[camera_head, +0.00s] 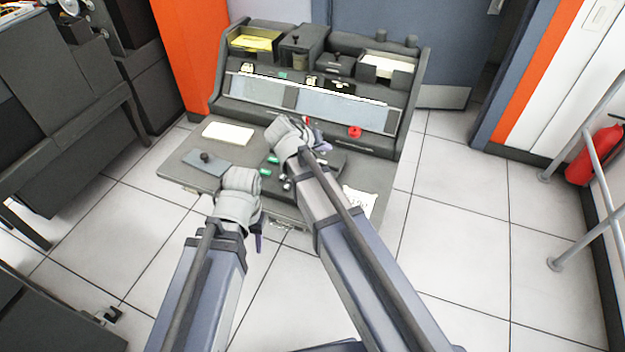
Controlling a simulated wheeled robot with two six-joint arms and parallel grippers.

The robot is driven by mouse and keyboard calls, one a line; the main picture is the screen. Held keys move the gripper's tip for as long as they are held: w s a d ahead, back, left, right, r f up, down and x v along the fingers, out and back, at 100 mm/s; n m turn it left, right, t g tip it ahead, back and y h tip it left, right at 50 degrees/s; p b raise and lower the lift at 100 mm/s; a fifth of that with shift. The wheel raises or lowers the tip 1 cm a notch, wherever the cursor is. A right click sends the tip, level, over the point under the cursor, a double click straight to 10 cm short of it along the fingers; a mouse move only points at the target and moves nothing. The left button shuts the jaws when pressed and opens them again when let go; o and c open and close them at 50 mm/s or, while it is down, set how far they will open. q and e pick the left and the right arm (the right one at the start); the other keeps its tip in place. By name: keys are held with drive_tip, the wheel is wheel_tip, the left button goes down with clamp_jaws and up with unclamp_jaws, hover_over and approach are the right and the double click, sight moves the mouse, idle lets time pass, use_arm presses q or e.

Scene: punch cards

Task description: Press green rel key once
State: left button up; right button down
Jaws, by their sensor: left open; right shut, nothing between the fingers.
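A dark keyboard unit (325,165) sits on the desk of a grey card-punch machine. Small green keys (272,159) show at its left side, with another green key (266,173) just below. Their labels are too small to read, so I cannot tell which is the rel key. My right gripper (323,147) is shut and empty over the far part of the keyboard; its wrist and forearm hide much of the keys. My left gripper (259,238) is open and empty at the desk's front edge, left of the keyboard. Its fingers are mostly hidden.
A red knob (354,132) is right of my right gripper. A paper (360,201) lies at the right. A railing (590,160) stands far right.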

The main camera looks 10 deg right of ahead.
drive_tip(key=shift+w+a, duration=0.1)
drive_tip(key=shift+a, duration=0.05)
drive_tip(key=shift+f, duration=0.1)
wheel_tip(320, 180, down, 9)
drive_tip(key=b, duration=0.9)
drive_tip(key=shift+r, duration=0.2)
idle(1.7)
drive_tip(key=shift+f+b, duration=0.35)
drive_tip(key=shift+f, duration=0.05)
drive_tip(key=shift+f+b, duration=0.45)
idle(0.5)
drive_tip(key=shift+r, duration=0.1)
drive_tip(key=shift+r+p, duration=0.8)
drive_tip(key=shift+p, duration=0.1)
